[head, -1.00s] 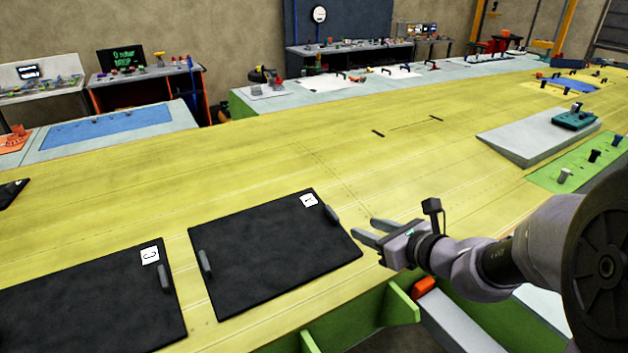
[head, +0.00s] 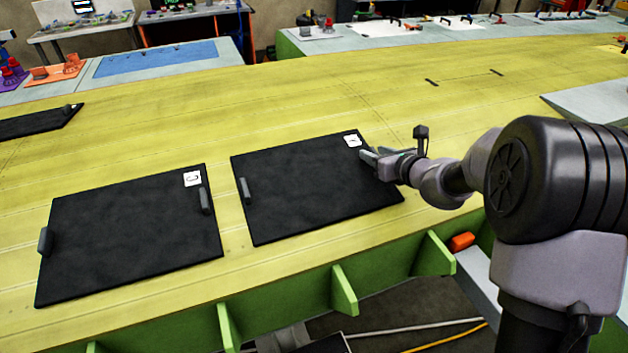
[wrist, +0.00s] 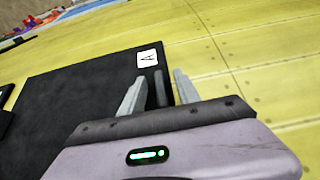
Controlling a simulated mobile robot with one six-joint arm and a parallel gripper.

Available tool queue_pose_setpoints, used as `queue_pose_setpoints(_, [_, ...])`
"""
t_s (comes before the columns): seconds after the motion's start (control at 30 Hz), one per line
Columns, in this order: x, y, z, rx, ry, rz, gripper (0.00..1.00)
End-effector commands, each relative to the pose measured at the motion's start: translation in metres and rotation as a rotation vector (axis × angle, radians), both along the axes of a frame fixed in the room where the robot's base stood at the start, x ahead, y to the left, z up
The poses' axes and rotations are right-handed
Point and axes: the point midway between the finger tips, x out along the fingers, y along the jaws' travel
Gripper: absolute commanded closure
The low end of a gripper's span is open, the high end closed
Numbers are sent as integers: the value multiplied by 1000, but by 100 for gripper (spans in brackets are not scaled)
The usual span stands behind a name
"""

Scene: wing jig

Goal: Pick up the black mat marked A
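The black mat marked A (head: 305,195) lies flat on the yellow wing panel. Its white label (head: 352,141) reads as A in the wrist view (wrist: 147,58). It has an upright grey handle at its left end (head: 245,190) and another at its right end (wrist: 159,90). My gripper (head: 368,158) is at the right-end handle, low over the mat. In the wrist view, my gripper (wrist: 160,75) has its fingers apart, one on each side of that handle, with gaps showing. In the head view the fingers mostly hide this handle.
A second black mat marked C (head: 130,235) lies just left, with a narrow gap between. Another dark mat (head: 40,122) is at the far left. Green ribs (head: 345,290) stick out below the panel's front edge. The yellow panel (head: 330,100) behind the mats is clear.

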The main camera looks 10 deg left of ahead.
Motion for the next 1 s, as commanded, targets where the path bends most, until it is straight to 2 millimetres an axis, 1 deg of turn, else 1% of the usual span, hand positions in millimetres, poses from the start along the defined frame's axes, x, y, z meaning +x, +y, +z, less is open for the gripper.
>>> queue_pose_setpoints(0.13, [0, 0, 1, 0, 0, 0, 62])
queue_pose_setpoints(0.17, [0, 0, 1, 0, 0, 0, 66])
queue_pose_setpoints(0.2, [0, 0, 1, 0, 0, 0, 74])
queue_pose_setpoints(0.33, [0, 0, 1, 0, 0, 0, 99])
queue_pose_setpoints(1.0, [0, 0, 1, 1, -1, 0, 100])
